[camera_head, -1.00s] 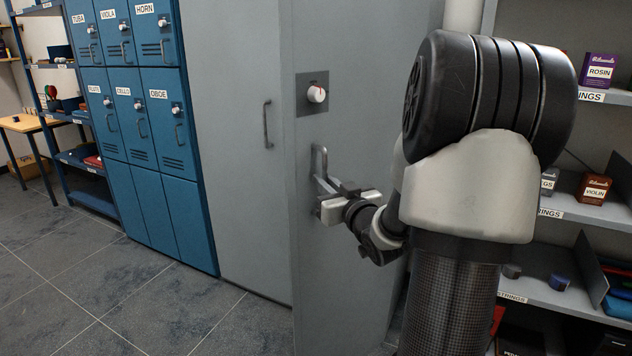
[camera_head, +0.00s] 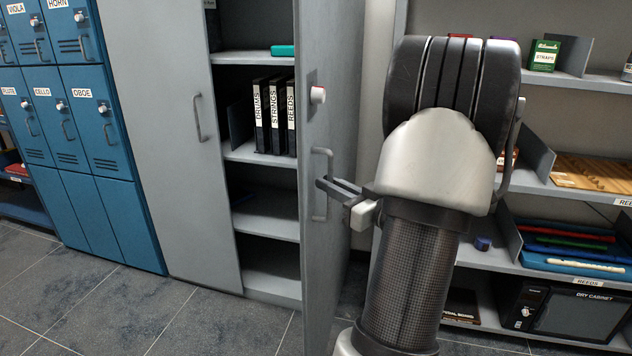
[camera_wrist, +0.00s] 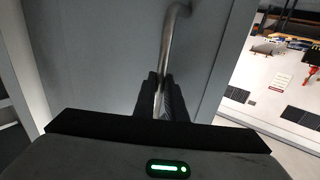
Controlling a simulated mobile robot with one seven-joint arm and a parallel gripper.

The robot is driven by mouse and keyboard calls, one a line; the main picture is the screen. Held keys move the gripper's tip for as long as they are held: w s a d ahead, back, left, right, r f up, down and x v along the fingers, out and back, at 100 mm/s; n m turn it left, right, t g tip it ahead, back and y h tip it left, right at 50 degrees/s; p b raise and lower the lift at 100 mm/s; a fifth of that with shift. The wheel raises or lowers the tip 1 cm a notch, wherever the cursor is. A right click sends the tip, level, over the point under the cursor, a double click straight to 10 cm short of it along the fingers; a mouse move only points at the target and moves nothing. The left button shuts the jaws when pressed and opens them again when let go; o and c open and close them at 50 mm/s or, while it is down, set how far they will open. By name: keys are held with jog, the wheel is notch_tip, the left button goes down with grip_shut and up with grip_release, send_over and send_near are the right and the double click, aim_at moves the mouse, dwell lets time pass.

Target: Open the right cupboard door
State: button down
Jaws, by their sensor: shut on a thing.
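The right cupboard door (camera_head: 345,115) is grey and stands swung wide out from the cupboard, seen nearly edge-on in the head view. It carries a lock knob (camera_head: 317,95) and a bar handle (camera_head: 328,155). My gripper (camera_head: 325,186) is shut on the handle; the wrist view shows the handle bar (camera_wrist: 171,50) running down between the fingers (camera_wrist: 160,98). The left cupboard door (camera_head: 160,130) is shut, with its own handle (camera_head: 197,118). The cupboard's inside shows shelves (camera_head: 270,219) with black binders (camera_head: 275,117) and a teal item (camera_head: 283,50).
Blue lockers (camera_head: 75,140) stand left of the cupboard. An open shelf rack (camera_head: 570,185) with boxes and trays stands to the right, close beside my arm. A dry cabinet (camera_head: 575,312) sits low on it. Tiled floor (camera_head: 170,310) is clear in front.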

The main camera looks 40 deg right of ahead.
jog(key=shift+s+d+r, duration=0.1)
jog(key=shift+d+r, duration=0.1)
jog(key=shift+d, duration=0.15)
jog(key=c, duration=1.8)
grip_release()
jog(key=shift+f, duration=0.1)
jog(key=shift+a, duration=0.1)
jog(key=s+p, duration=0.1)
jog(key=s, duration=1.6)
jog(key=shift+s, duration=0.2)
jog(key=shift+w, duration=0.1)
